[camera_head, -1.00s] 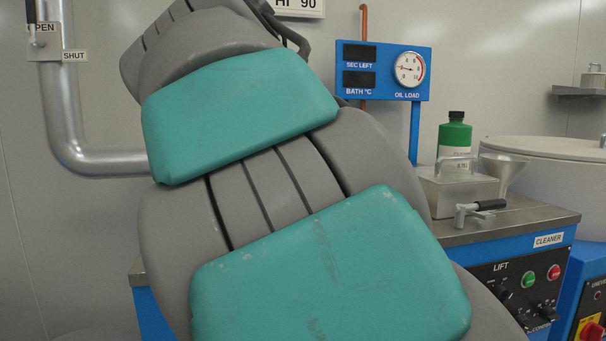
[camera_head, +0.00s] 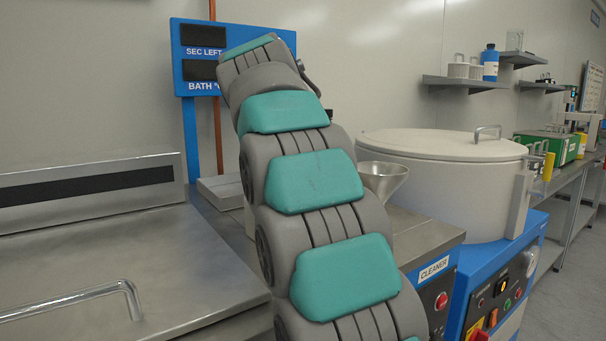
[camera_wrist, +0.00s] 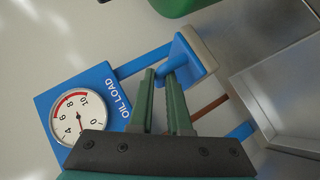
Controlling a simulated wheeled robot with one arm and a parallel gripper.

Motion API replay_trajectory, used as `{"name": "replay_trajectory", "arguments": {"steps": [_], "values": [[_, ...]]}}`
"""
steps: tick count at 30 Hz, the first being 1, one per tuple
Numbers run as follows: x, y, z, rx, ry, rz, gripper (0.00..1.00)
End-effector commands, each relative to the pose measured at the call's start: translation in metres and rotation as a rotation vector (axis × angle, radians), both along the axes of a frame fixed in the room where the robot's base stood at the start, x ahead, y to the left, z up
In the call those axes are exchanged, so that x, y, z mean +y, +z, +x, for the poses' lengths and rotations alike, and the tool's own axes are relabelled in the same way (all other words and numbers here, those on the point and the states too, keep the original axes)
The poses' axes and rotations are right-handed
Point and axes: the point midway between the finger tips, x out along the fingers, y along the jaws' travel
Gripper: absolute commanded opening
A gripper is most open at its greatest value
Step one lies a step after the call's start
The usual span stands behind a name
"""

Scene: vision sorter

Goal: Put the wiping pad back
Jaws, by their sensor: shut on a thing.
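The wiping pad (camera_wrist: 201,50) shows in the wrist view, with a pale pad face and a blue block and handle. My gripper (camera_wrist: 160,78) has two green fingers, and they are shut on the pad's blue handle. The pad is held beyond the fingertips, pad face toward the upper right. In the head view my own arm blocks the line to the gripper and the pad, so neither shows there. I cannot make out a resting place for the pad.
A blue panel with an oil gauge (camera_wrist: 77,118) is close to the fingers. A green bottle (camera_wrist: 178,5) and a steel box (camera_wrist: 285,85) are near the pad. A steel lid (camera_head: 110,260) lies left.

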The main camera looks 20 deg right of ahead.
Motion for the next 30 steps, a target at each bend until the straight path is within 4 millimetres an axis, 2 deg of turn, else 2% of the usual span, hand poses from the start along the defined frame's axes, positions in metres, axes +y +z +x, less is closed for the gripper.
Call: {"name": "replay_trajectory", "arguments": {"steps": [3, 8, 21, 30], "values": [[-0.009, 0.000, 0.005, -0.003, 0.000, 0.000, 0.00], [-0.013, -0.005, 0.007, -0.005, 0.002, -0.002, 0.00], [-0.013, -0.056, 0.007, -0.002, 0.003, -0.004, 0.00], [-0.013, -0.070, 0.008, -0.003, 0.002, -0.003, 0.00]]}}
